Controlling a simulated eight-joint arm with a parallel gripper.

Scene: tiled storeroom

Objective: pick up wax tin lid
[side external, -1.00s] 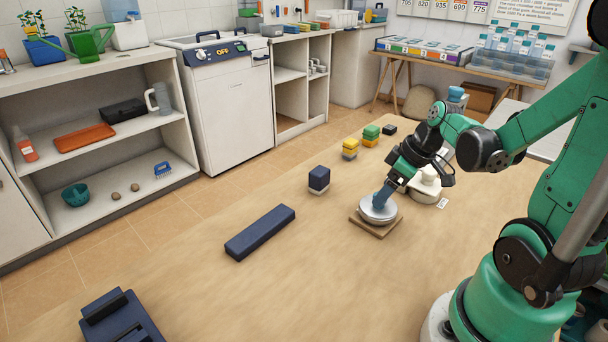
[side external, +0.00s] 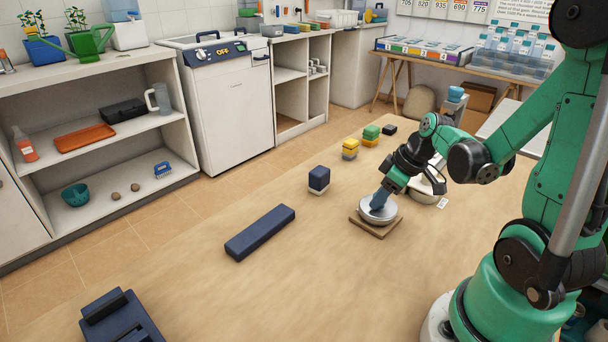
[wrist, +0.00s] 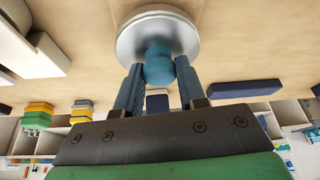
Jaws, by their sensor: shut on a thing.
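The wax tin lid (side external: 366,211) is a round silver disc with a blue knob (wrist: 159,66) at its middle. It is at the square wooden board (side external: 372,230) on the table. My gripper (side external: 380,200) reaches it from the upper right, and its blue fingers (wrist: 158,80) are shut on the knob, one on each side. The lid looks tilted in the side view. The fingers and wrist hide part of it, and I cannot tell whether it is clear of what is below.
A cream-coloured object (side external: 428,186) stands close behind my gripper, with a small white tag (side external: 442,203) beside it. A dark blue block (side external: 319,179) and a long dark blue bar (side external: 260,232) lie to the left. Yellow and green blocks (side external: 371,134) stand farther back. The front table is mostly clear.

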